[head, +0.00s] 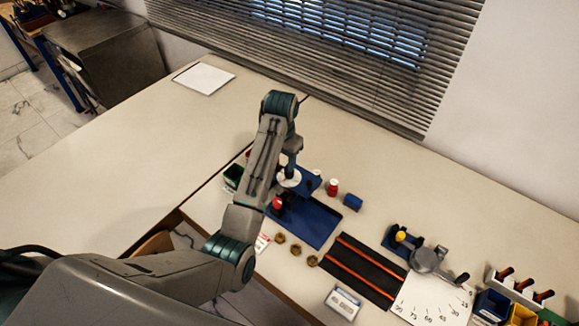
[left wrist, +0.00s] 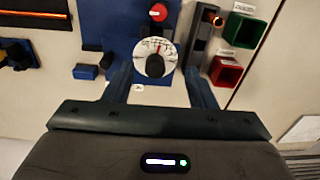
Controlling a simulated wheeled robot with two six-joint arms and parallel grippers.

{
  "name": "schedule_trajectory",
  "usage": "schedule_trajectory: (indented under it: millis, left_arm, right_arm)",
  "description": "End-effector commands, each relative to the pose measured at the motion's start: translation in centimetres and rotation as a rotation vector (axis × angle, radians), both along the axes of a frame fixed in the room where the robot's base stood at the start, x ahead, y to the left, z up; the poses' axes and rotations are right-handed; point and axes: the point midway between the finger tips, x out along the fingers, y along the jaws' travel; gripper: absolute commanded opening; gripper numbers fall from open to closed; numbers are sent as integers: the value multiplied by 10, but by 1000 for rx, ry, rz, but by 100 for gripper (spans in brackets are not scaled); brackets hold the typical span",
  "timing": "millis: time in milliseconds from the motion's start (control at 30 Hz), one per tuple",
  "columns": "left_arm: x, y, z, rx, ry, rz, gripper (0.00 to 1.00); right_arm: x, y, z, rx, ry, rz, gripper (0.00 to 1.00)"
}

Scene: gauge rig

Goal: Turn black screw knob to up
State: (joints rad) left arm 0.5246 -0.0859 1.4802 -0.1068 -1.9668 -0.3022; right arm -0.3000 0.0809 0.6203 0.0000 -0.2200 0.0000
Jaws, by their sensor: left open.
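The black screw knob (left wrist: 155,66) sits at the centre of a round white dial (left wrist: 146,52) with marks, in the left wrist view. In the head view the white dial (head: 288,178) shows partly, with my arm covering much of it. My left gripper (left wrist: 157,74) is open, its two blue fingers on either side of the dial. The knob lies between the fingers, and I see no finger touching it. The depth between fingertips and knob is hard to tell. My left gripper (head: 300,180) is small and partly hidden in the head view. My right gripper does not show.
A red knob (left wrist: 158,12) stands on the blue plate beyond the dial. Green (left wrist: 243,30) and red (left wrist: 226,71) bins stand at the right in the wrist view.

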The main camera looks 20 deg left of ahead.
Motion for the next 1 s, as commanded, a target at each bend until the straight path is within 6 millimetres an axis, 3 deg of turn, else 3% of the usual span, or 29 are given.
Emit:
schedule_trajectory:
  millis: [133,300,500,567,700,1000]
  left_arm:
    - [26,-12,27,-1,21,-37,51]
    - [33,-15,30,0,34,-50,51]
    - [33,-15,2,0,34,-50,51]
    - [32,-14,-1,0,37,-50,51]
    - [32,-13,-28,0,37,-50,51]
    - [33,-13,-68,0,33,-49,51]
  right_arm:
    - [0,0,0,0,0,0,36]
    - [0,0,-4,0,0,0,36]
    - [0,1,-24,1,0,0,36]
    - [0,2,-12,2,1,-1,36]
    - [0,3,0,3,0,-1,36]
    - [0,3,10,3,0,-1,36]
